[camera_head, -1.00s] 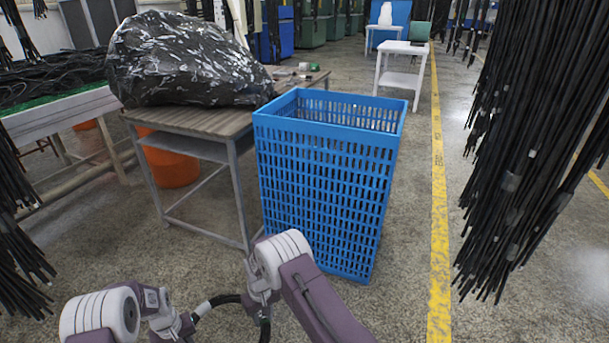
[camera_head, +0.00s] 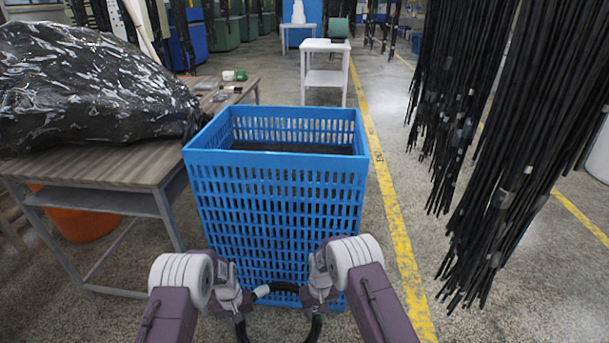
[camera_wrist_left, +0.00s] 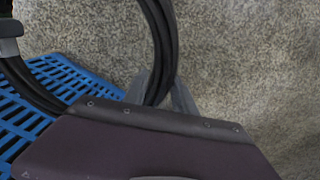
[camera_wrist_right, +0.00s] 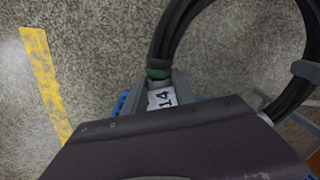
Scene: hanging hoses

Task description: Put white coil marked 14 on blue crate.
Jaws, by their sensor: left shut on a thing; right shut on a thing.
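A black hose coil (camera_head: 286,286) with a white band hangs between my two grippers, low in the head view. Its white label marked 14 (camera_wrist_right: 161,98) shows at my right gripper in the right wrist view. My left gripper (camera_head: 243,302) is shut on the coil, which also passes between its fingers in the left wrist view (camera_wrist_left: 160,75). My right gripper (camera_head: 319,296) is shut on the coil at the label. The blue crate (camera_head: 275,205) stands upright just beyond both grippers, open at the top with dark contents inside. The coil is in front of the crate, below its rim.
A table (camera_head: 150,165) with a large black wrapped bundle (camera_head: 95,90) stands left of the crate. Black hoses (camera_head: 510,150) hang at the right. A yellow floor line (camera_head: 385,185) runs past the crate's right side. A white stand (camera_head: 325,78) is behind.

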